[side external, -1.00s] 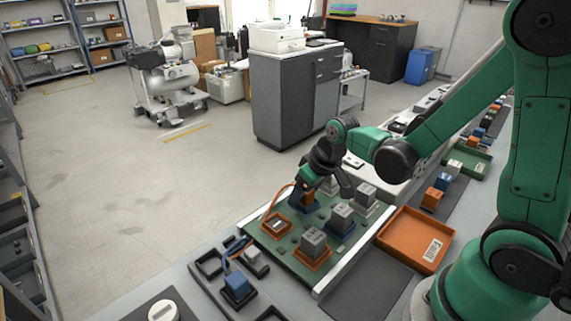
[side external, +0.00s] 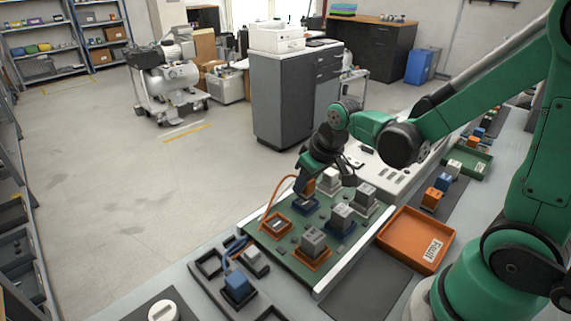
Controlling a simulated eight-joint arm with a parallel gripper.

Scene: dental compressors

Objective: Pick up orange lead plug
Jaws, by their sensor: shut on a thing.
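The orange lead plug (side external: 307,187) is between the fingers of my gripper (side external: 307,183), which is shut on it and points down. The plug is small and partly hidden by the fingers. It is just above a blue-rimmed socket (side external: 306,206) on the green board; I cannot tell whether a small gap separates them all round. The orange lead (side external: 271,199) arcs from the plug down to the left side of the board, beside an empty-looking orange-rimmed socket (side external: 277,226).
The green board (side external: 285,252) carries several grey plugs, one in an orange-rimmed seat (side external: 313,243). A blue plug (side external: 237,286) stands at front left in a black holder. An orange tray (side external: 405,240) lies to the right, with a green tray (side external: 469,164) behind.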

